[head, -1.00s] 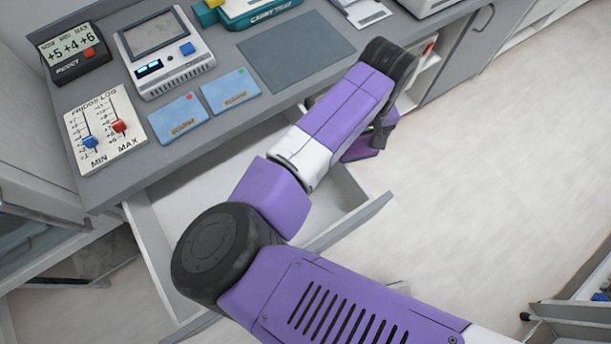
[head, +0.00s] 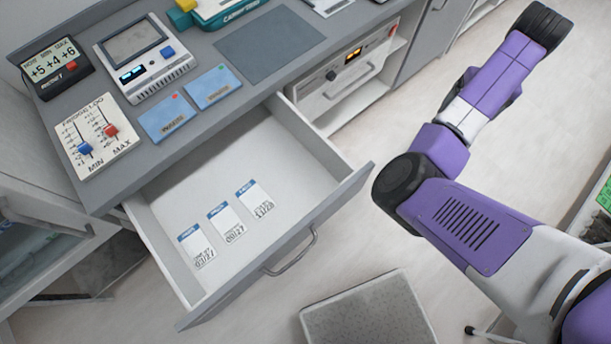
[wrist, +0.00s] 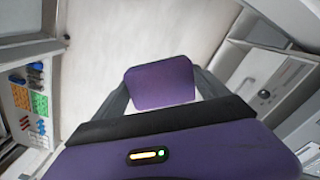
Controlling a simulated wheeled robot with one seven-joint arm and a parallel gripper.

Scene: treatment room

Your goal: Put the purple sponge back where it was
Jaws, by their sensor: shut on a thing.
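The purple sponge (wrist: 160,84) shows in the wrist view as a flat purple block with rounded corners. My gripper (wrist: 162,92) is shut on it, one dark finger at each side. Pale floor shows behind and beyond the sponge. In the head view my arm reaches up the right side, over the floor and to the right of the open drawer (head: 345,198). There the sponge and fingertips are hidden behind the arm. The sponge's earlier place cannot be told from these frames.
The drawer holds three white labelled cards (head: 228,222). The counter (head: 180,190) carries a grey mat (head: 270,44), devices and blue cards. A grey-topped stool (head: 367,312) stands below the drawer. Coloured items (wrist: 36,102) sit in a rack at left in the wrist view.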

